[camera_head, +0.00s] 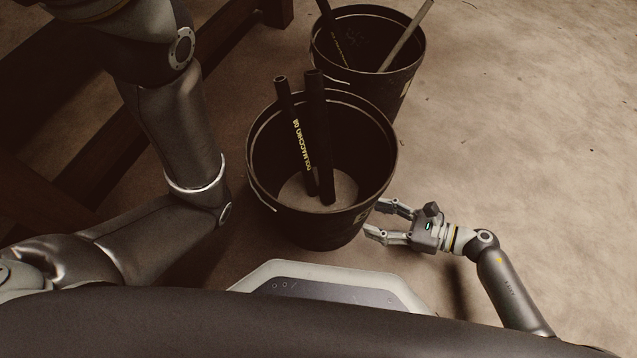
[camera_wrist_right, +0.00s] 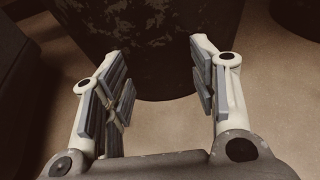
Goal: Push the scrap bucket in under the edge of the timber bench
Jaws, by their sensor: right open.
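A dark bucket (camera_head: 320,225) stands upright on the floor in front of me, with two dark hose offcuts (camera_head: 318,140) leaning in it. A similar dark bucket (camera_head: 395,95) stands just behind it, also holding rod-like pieces; I cannot tell from looks alone which one is the scrap bucket. The timber bench (camera_head: 120,95) shows at the left as dark beams. My right gripper (camera_head: 374,217) is open and empty, low at the near bucket's right side, fingers pointing at its wall. In the right wrist view the bucket wall (camera_wrist_right: 150,35) fills the space beyond the fingertips; contact is unclear. My left gripper is out of view.
A bench leg (camera_head: 278,12) stands at the top, left of the far bucket. My left arm lies between the bench beams and the near bucket. The pale floor (camera_head: 520,130) to the right is clear.

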